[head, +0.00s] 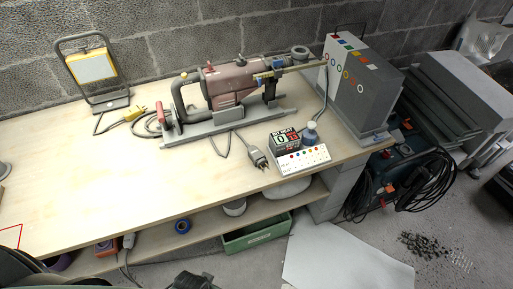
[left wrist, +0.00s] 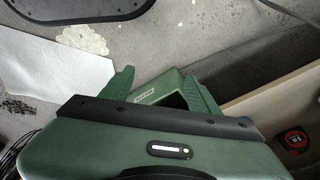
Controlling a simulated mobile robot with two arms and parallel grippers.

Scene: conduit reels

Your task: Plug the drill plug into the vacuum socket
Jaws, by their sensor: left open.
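A dark grey plug (head: 257,158) lies on the workbench (head: 90,180), right of centre. A cable runs from near it back toward the reddish-brown drill (head: 228,84), which lies on a grey stand. A dark blue machine (head: 395,168) with black hoses stands on the floor right of the bench. It may be the vacuum, but I cannot make out a socket on it. My left gripper (left wrist: 158,76) is open and empty in the left wrist view, its green fingers apart above the floor and a green crate. My right gripper is not seen.
A yellow plug (head: 133,114) lies by the work lamp (head: 92,70). The green crate (head: 257,235) sits below. The bench's left half is mostly clear.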

